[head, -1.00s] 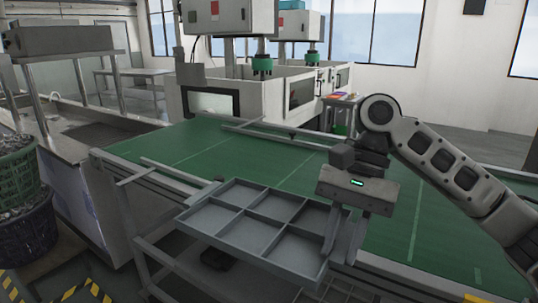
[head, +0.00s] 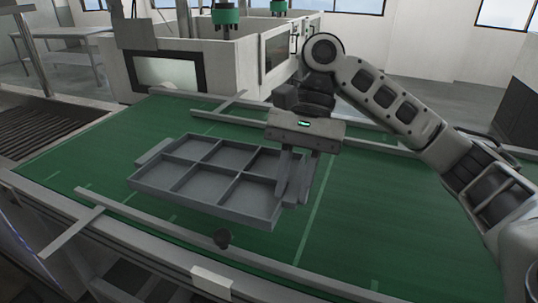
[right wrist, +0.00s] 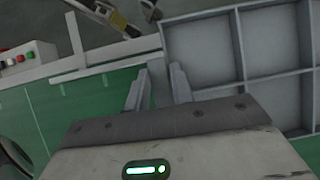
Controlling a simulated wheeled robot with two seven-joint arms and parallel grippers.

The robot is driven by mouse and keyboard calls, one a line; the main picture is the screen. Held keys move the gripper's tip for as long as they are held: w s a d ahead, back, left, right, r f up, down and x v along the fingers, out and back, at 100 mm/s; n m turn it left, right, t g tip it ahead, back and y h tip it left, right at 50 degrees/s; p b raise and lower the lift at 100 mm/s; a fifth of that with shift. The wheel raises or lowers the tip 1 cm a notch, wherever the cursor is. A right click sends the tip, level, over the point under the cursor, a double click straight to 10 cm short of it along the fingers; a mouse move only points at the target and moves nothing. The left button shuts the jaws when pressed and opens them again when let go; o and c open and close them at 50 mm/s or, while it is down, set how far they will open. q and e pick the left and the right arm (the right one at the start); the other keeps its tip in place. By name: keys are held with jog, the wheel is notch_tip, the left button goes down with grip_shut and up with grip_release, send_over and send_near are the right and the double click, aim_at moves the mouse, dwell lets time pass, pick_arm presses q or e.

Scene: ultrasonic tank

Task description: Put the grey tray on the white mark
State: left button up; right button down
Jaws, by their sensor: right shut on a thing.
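The grey tray (head: 208,143), an empty shallow tray with several square compartments, is over the green belt in the head view. My right gripper (head: 293,190) is shut on the tray's right side wall. The right wrist view shows the fingers (right wrist: 158,88) at the tray's edge (right wrist: 166,45). I cannot tell whether the tray's underside touches the belt. A thin pale line (head: 312,217) crosses the belt just right of the tray; fainter lines lie further left. I cannot tell which is the white mark. My left gripper is out of view.
The green belt (head: 385,215) is clear to the right of the tray. Another rail (head: 235,121) lies behind the tray, and a white tank machine (head: 215,55) stands beyond.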

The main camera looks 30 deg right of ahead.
jog(key=w+d+f, duration=0.1)
jog(key=d+f, duration=0.2)
jog(key=d, duration=0.1)
jog(key=w+d+f, duration=0.2)
jog(key=d+f, duration=0.1)
jog(key=d, duration=0.1)
jog(key=w+d+f, duration=0.2)
jog(key=d, duration=0.2)
jog(key=shift+f, duration=0.4)
jog(key=shift+w+d+f, duration=0.2)
jog(key=shift+d+f, duration=0.05)
jog(key=shift+f, duration=0.1)
notch_tip(320, 180, down, 3)
jog(key=shift+d+f, duration=0.1)
jog(key=shift+f, duration=0.05)
jog(key=c, duration=1.2)
grip_release()
jog(key=v, duration=1.2)
